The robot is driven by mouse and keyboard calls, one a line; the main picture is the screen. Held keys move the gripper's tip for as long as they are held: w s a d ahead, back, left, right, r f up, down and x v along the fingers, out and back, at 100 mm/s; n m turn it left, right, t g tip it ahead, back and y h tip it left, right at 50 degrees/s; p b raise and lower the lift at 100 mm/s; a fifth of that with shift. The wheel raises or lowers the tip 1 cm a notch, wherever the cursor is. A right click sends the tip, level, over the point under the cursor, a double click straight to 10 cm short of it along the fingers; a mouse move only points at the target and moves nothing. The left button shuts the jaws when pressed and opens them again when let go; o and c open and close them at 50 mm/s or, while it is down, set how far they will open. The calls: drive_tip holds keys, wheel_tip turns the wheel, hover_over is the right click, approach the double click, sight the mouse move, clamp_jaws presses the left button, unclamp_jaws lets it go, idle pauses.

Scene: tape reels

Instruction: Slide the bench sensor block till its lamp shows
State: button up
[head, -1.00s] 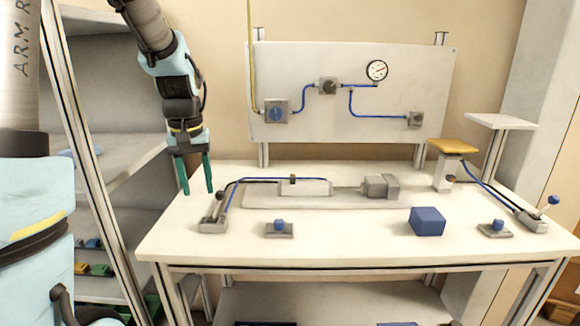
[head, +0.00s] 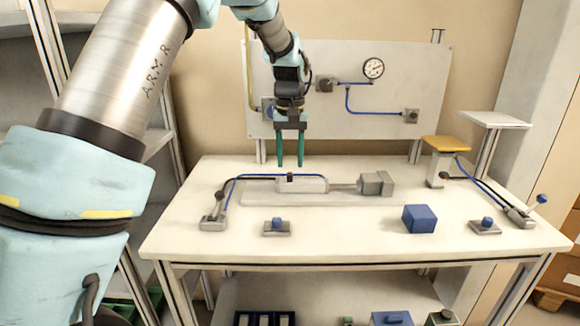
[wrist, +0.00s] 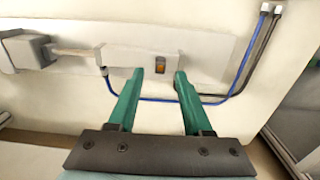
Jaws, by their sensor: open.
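The sensor block (head: 290,177) is a small dark block on the pale cylinder (head: 315,185) that lies on the bench. In the wrist view the block (wrist: 160,62) shows a small orange-brown patch on top; I cannot tell whether a lamp is lit. My gripper (head: 290,164) points down just above the cylinder, open and empty. In the wrist view its green fingertips (wrist: 159,73) appear on either side of the block, with gaps. They look higher than the block; contact does not show.
A rod runs right from the cylinder to a grey block (head: 377,183). Blue and black lines run left to a valve (head: 213,222). The panel (head: 425,80) rises behind.

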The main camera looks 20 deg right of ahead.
sight(290, 173)
drive_tip(key=shift+f+p, duration=0.3)
drive_tip(key=shift+f, duration=1.5)
clamp_jaws()
